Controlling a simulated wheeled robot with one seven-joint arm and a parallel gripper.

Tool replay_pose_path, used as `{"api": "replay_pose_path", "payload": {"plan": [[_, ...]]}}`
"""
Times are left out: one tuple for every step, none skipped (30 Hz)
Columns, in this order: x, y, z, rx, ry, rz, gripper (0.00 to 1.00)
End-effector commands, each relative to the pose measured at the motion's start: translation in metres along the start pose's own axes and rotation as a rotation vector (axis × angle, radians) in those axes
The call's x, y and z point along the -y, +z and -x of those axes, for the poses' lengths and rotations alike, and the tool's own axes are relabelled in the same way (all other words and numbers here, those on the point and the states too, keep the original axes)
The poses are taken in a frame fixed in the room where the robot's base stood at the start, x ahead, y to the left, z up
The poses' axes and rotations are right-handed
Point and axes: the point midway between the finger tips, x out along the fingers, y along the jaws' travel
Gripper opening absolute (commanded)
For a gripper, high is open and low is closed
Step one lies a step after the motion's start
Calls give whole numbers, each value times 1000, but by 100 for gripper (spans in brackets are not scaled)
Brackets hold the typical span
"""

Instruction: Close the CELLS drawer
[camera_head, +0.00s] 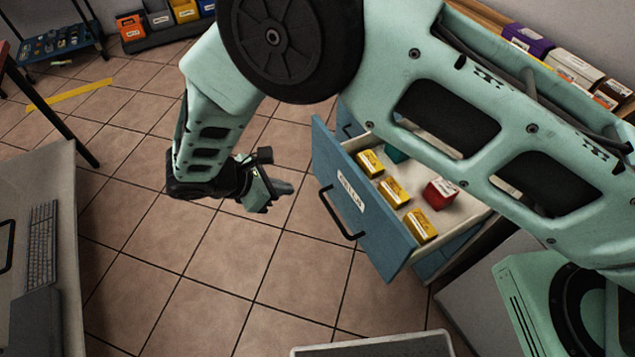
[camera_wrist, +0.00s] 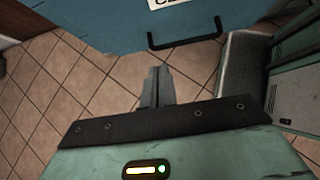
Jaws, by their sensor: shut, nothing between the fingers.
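The CELLS drawer (camera_head: 352,212) is blue with a white label and a black bar handle (camera_head: 338,215), and it stands pulled open from its cabinet. Inside are yellow boxes (camera_head: 394,192), a red box (camera_head: 440,193) and a teal item partly hidden by my arm. My gripper (camera_head: 286,188) is shut and empty, in front of the drawer face and apart from it. In the wrist view the shut fingers (camera_wrist: 155,82) point toward the blue drawer front (camera_wrist: 115,25), with the handle (camera_wrist: 186,42) ahead and slightly right. The label is cut off at the top edge there.
A desk with a keyboard (camera_head: 41,247) stands at the left. Bins (camera_head: 158,15) line the back wall, beside a low rack (camera_head: 62,42). A grey-topped surface (camera_head: 375,347) is at the bottom. Tiled floor (camera_head: 200,270) in front of the drawer is clear.

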Motion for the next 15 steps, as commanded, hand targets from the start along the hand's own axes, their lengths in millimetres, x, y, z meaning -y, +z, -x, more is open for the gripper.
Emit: {"api": "replay_pose_path", "payload": {"plan": [[0, 0, -3, 4, 1, 3, 0], [0, 0, -6, 5, 1, 3, 0], [0, 0, -9, 5, 1, 3, 0], [0, 0, -13, 5, 1, 3, 0], [0, 1, -17, 5, 0, 3, 0], [0, 1, -24, 5, -2, 3, 0], [1, 1, -30, 5, -3, 3, 0], [1, 2, -36, 5, -4, 3, 0], [0, 2, -44, 4, -2, 3, 0], [1, 2, -50, 5, -3, 3, 0], [1, 2, -56, 5, -4, 2, 0], [0, 2, -65, 4, -3, 1, 0], [1, 2, -71, 5, -4, 2, 0], [1, 2, -77, 4, -4, 2, 0], [1, 2, -85, 4, -3, 2, 0]]}}
